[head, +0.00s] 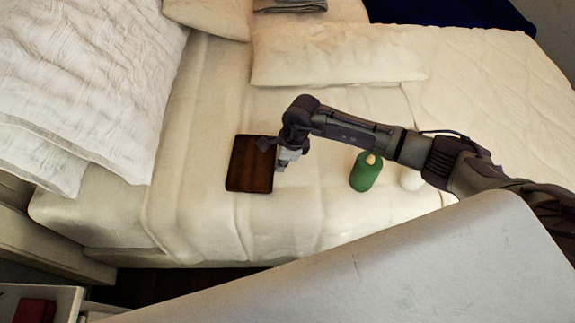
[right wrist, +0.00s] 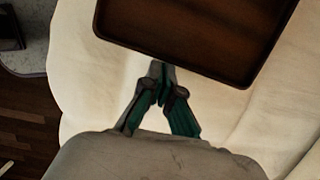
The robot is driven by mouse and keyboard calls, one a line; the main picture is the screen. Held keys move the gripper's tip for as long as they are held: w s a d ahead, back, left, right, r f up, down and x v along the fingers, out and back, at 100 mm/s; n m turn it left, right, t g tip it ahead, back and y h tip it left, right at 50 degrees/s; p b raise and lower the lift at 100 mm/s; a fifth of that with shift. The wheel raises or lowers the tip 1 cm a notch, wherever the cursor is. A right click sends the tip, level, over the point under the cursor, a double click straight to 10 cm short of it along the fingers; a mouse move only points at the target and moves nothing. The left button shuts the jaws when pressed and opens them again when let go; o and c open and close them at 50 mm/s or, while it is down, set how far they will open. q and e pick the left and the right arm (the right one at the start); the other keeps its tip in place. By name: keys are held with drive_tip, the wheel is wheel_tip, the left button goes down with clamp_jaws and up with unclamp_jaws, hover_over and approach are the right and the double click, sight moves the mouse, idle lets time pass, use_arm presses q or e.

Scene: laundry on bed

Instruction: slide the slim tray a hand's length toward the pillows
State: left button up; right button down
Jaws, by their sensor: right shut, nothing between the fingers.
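The slim tray (head: 250,166) is dark brown and rectangular with a low rim, lying flat on the cream bed. It also fills the top of the right wrist view (right wrist: 200,35). My right gripper (head: 280,166) is beside the tray's right edge in the head view. In the right wrist view its fingertips (right wrist: 162,72) are together and empty, right at the tray's near rim; I cannot tell whether they touch it. Large white pillows (head: 85,85) lie at the left of the bed, beyond the tray from my right gripper. My left gripper is not in view.
A green bottle-like object (head: 364,175) with a pale top stands right of the gripper, under my right arm, beside a white object (head: 411,180). A long cream pillow (head: 335,58) lies behind. The bed between tray and white pillows is clear.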

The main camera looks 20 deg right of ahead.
sight(245, 170)
drive_tip(key=w+a+b, duration=0.1)
drive_tip(key=a, duration=0.2)
drive_tip(key=w+a+b, duration=0.1)
drive_tip(key=a+b, duration=0.1)
drive_tip(key=a, duration=0.1)
drive_tip(key=w+a+b, duration=0.1)
drive_tip(key=a+b, duration=0.1)
drive_tip(key=a, duration=0.1)
drive_tip(key=shift+f, duration=0.2)
drive_tip(key=shift+w+a+r, duration=0.1)
drive_tip(key=shift+w+a, duration=0.05)
drive_tip(key=shift+a, duration=0.1)
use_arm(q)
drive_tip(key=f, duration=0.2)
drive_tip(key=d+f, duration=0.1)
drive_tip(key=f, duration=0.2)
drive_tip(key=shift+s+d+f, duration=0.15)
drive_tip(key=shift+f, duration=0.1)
use_arm(e)
drive_tip(key=shift+r, duration=0.15)
